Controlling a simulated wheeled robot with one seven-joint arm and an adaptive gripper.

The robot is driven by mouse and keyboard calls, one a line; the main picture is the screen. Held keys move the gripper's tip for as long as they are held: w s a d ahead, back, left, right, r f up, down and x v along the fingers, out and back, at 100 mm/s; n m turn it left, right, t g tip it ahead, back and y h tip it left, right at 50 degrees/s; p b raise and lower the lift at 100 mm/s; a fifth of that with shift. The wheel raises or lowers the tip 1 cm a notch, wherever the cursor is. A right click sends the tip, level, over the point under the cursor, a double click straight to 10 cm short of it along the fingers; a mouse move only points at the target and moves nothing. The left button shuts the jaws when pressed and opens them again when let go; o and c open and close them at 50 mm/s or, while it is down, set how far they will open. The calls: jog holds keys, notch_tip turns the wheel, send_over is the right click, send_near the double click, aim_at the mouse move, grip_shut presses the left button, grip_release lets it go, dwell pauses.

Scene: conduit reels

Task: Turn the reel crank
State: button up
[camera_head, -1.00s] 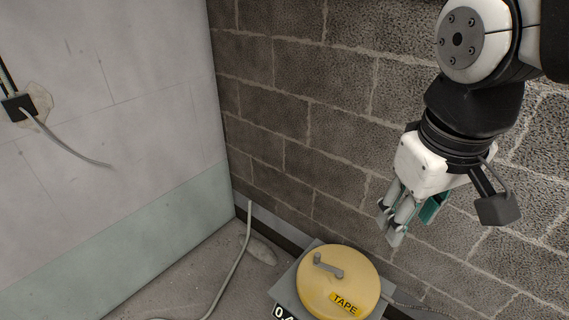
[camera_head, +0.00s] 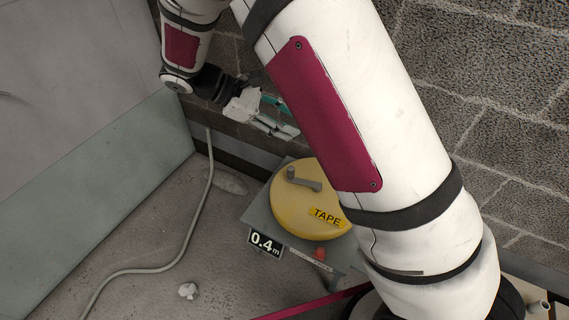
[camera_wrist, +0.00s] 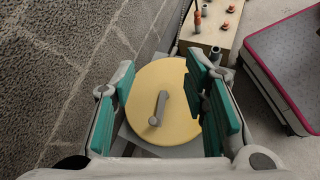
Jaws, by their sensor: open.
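The yellow reel (camera_head: 290,213), labelled TAPE, lies flat on a grey stand (camera_head: 262,217) near the block wall. Its grey crank (camera_head: 304,180) is a short arm on the top face with an upright knob at the left end. My gripper (camera_head: 287,119) is above and behind the reel in the head view, apart from it. In the wrist view my gripper (camera_wrist: 172,108) is open and empty, its teal pads on either side of the reel (camera_wrist: 180,88) and crank (camera_wrist: 158,108) below. My arm hides the reel's right edge in the head view.
A 0.4 m sign (camera_head: 265,243) and a red knob (camera_head: 320,254) are at the stand's front. A grey conduit (camera_head: 190,235) runs along the floor at left. A wooden box with fittings (camera_wrist: 212,32) and a pink-edged grey platform (camera_wrist: 290,62) lie beyond the reel in the wrist view.

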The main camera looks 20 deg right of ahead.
jog(key=w+a+f+n+t+h+b, duration=0.1)
jog(key=w+a+f+n+h+b, duration=0.1)
jog(key=f, duration=0.5)
jog(key=w+a+f+n+t+h+b, duration=0.1)
jog(key=w+a+f+b, duration=0.15)
jog(key=f, duration=0.35)
jog(key=n+t+h+b, duration=0.4)
jog(key=n+b, duration=0.2)
send_near(291, 170)
jog(key=b+x, duration=0.1)
jog(key=x, duration=0.2)
jog(key=f+b+x, duration=0.1)
jog(key=x, duration=0.3)
jog(key=w+b+x, duration=0.1)
jog(key=x, duration=0.2)
jog(key=shift+d+f, duration=0.1)
jog(key=shift+f, duration=0.15)
grip_shut()
